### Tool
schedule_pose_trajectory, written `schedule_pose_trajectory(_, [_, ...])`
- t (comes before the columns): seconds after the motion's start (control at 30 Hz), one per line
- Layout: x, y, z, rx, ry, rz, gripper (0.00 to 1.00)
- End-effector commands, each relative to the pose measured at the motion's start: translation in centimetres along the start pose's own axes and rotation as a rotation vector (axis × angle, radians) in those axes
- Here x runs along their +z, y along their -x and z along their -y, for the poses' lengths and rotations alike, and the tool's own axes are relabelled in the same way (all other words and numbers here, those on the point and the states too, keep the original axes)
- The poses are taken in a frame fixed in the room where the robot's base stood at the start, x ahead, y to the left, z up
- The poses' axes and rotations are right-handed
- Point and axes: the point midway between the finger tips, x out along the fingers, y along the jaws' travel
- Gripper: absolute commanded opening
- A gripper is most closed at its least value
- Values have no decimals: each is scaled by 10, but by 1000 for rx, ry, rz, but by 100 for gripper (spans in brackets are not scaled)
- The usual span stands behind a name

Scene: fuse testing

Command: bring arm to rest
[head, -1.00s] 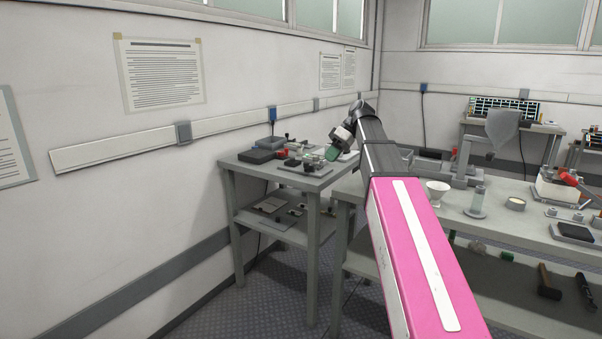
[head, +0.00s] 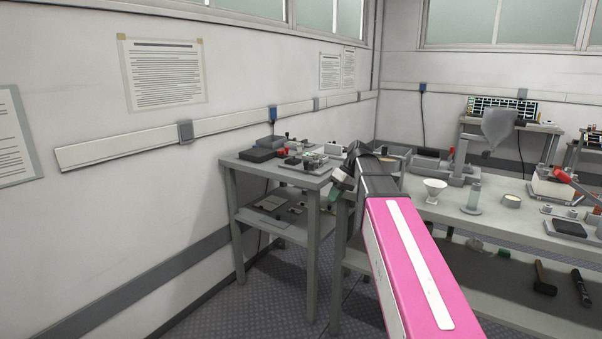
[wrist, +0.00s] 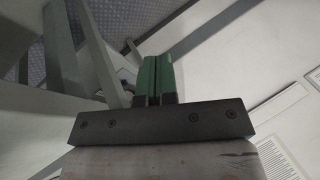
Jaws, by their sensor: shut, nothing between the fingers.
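My gripper (wrist: 155,78) shows in the wrist view with its two green fingers side by side, shut and with nothing between them. In the head view my gripper (head: 333,194) is a small green tip below the dark wrist at the end of my pink arm. It hangs by the right front corner of the small grey table (head: 318,182), close to the gap between that table and the long bench. I cannot tell whether it touches anything.
The small table carries a black box (head: 257,155) and several small parts. The long grey bench (head: 480,222) at right holds a white funnel (head: 435,187), a cylinder (head: 473,197) and a red-handled device (head: 560,180). The floor (head: 270,290) at front left is clear.

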Motion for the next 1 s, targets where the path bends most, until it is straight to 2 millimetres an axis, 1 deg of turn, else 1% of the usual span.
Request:
schedule_pose_trajectory(0.03, [15,-21,-5,19,-49,10,0])
schedule_pose_trajectory(0.2, [54,-78,-28,108,-217,34,0])
schedule_pose_trajectory(0.37, [95,-126,-45,197,-357,52,0])
schedule_pose_trajectory(0.5, [132,-165,-55,277,-467,64,0])
schedule_pose_trajectory(0.7, [187,-211,-64,394,-600,72,0])
schedule_pose_trajectory(0.8, [209,-228,-66,444,-647,71,0])
schedule_pose_trajectory(0.9, [226,-239,-68,481,-679,69,0])
schedule_pose_trajectory(1.0, [235,-246,-68,503,-699,66,0])
